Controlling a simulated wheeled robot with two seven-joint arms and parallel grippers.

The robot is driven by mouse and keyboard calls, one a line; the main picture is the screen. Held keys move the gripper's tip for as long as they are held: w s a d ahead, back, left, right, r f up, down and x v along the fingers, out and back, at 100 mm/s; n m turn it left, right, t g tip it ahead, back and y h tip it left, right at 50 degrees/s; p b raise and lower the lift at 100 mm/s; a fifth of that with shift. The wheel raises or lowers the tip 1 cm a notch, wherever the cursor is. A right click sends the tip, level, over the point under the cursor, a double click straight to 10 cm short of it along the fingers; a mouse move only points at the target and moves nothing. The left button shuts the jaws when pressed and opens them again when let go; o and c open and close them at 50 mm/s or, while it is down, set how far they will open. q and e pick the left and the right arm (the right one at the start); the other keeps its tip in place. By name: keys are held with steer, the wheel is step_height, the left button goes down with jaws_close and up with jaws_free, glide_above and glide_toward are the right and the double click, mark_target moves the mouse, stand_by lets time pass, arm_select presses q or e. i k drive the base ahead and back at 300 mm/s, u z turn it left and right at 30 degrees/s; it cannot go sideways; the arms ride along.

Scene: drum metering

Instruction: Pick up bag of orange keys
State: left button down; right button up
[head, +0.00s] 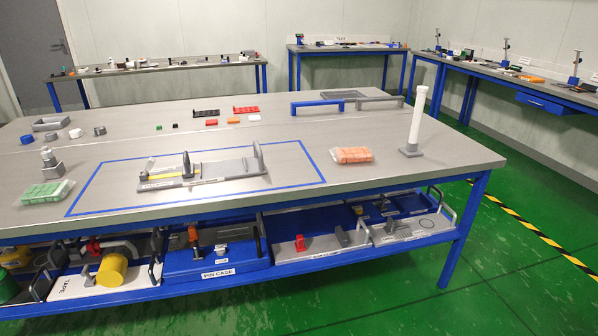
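The bag of orange keys (352,155) is a clear bag with orange pieces in it. It lies flat on the grey table top, right of the blue taped rectangle and left of a white upright post. Nothing covers it. Neither of my grippers shows in the head view.
The white post (418,115) stands on a grey base near the table's right end. A bag of green pieces (46,192) lies at the front left. A grey fixture with upright handles (202,172) sits inside the tape. A blue handle bar (317,106) stands behind the bag.

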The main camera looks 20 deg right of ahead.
mark_target(341, 156)
steer(key=u, duration=0.95)
steer(key=i, duration=1.35)
steer(key=z, duration=0.25)
